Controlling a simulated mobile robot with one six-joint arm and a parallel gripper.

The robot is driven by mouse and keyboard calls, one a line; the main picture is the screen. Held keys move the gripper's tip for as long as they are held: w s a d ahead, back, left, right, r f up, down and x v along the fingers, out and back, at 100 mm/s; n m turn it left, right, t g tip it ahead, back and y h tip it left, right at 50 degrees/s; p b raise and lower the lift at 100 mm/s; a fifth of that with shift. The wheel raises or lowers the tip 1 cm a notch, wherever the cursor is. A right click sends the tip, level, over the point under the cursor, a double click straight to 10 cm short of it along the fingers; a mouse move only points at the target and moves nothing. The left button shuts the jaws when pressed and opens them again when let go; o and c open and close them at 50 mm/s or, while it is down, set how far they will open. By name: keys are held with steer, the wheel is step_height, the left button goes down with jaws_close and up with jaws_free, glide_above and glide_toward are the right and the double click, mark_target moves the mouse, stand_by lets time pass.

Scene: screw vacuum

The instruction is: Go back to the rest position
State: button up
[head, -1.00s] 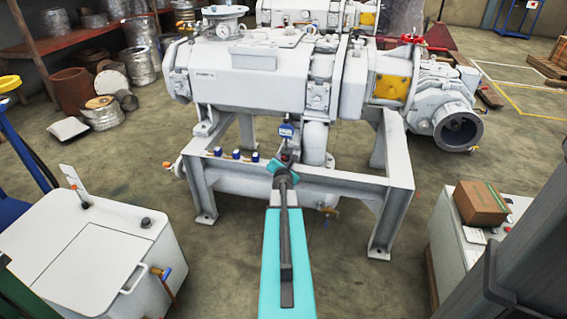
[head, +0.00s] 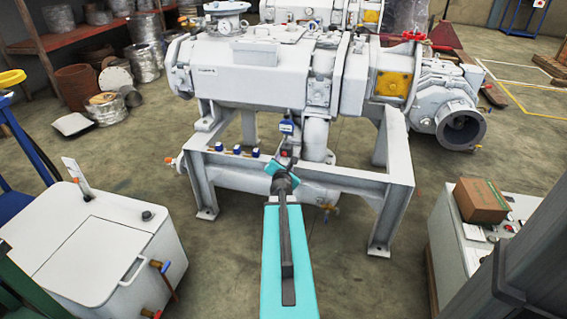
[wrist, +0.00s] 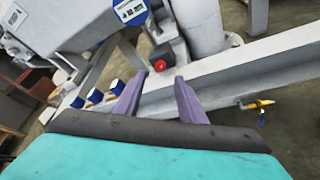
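My gripper (wrist: 159,80) is open in the wrist view, its two purple fingers apart with nothing between them. They point toward the grey frame of the screw vacuum machine (head: 270,72). A red button (wrist: 160,65) on a small dark box shows just beyond the fingertips. In the head view my turquoise arm extends forward, and the wrist mostly hides the gripper at the near beam of the machine's frame (head: 340,180). I cannot tell whether the fingers touch anything.
Blue-capped valves (wrist: 95,97) sit left of the fingers, and a brass valve (wrist: 257,104) to the right. A white cabinet (head: 85,255) stands at left. A carton (head: 482,200) rests on a control box (head: 455,245) at right. Open floor lies between them.

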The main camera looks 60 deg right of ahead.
steer(key=shift+s+a+r, duration=0.1)
steer(key=shift+s+a, duration=0.05)
steer(key=shift+a, duration=0.05)
stand_by(0.4)
